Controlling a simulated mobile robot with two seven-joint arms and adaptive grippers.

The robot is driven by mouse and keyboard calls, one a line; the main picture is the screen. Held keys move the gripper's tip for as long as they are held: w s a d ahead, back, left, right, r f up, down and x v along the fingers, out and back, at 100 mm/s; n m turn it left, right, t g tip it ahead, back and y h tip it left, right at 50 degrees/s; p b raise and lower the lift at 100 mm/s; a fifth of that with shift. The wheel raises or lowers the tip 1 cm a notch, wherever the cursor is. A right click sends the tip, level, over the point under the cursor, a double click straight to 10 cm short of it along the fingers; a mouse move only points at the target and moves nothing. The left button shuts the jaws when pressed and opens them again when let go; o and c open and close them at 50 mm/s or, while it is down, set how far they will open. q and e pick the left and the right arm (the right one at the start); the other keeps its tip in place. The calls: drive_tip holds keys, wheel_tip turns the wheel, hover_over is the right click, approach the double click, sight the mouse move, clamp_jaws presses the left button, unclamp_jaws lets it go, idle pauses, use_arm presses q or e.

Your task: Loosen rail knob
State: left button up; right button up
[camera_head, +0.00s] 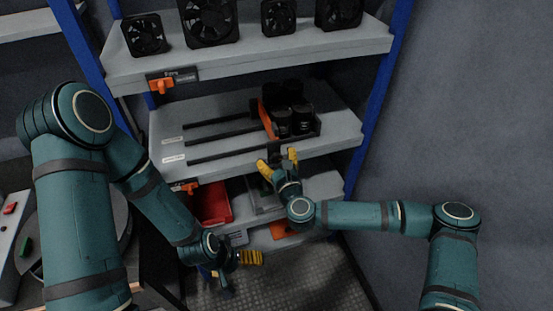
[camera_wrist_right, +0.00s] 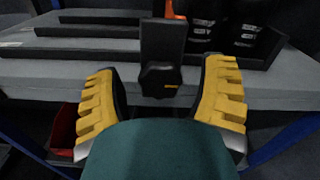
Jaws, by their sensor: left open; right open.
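The rail knob (camera_wrist_right: 160,78) is a black knob with a small orange mark, on a black upright plate at the front edge of the middle shelf in the right wrist view. My right gripper (camera_wrist_right: 162,72) is open, with one yellow finger on each side of the knob and visible gaps between. In the head view my right gripper (camera_head: 278,161) is at that shelf's front edge, and I cannot make out the knob clearly. My left gripper (camera_head: 238,271) is open and low, in front of the lower shelves, away from the knob.
A black tray (camera_head: 314,132) of black cylinders sits on the middle shelf (camera_head: 225,155), with dark rails running left. Several fans (camera_head: 208,22) stand on the shelf above. A red bin (camera_head: 213,203) is below. A grey wall (camera_head: 470,110) is at the right.

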drive_tip(key=c, duration=1.2)
